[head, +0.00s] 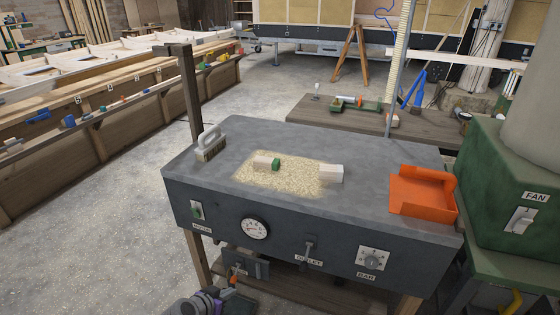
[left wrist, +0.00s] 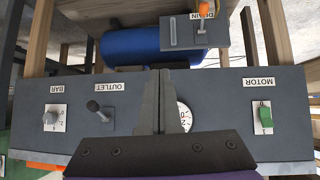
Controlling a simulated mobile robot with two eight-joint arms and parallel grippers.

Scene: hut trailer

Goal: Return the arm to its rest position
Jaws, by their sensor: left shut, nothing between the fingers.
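My left gripper (head: 216,298) is at the bottom edge of the head view, low in front of the grey bench. Only its purple and grey end shows there. In the left wrist view my left gripper (left wrist: 155,103) has its two dark fingers together, with nothing between them. The fingers point towards the bench's front panel (left wrist: 225,90), which appears upside down, and hide part of the gauge (left wrist: 184,117). I cannot tell how far the fingertips are from the panel. My right gripper is in neither view.
The bench's front carries a motor switch (head: 197,210), outlet lever (head: 309,250) and bar knob (head: 372,260). The drain lever's orange handle (head: 233,281) is close to my left gripper. Brush (head: 211,146), sawdust (head: 270,181) and orange dustpan (head: 423,190) lie on top. Floor is clear at left.

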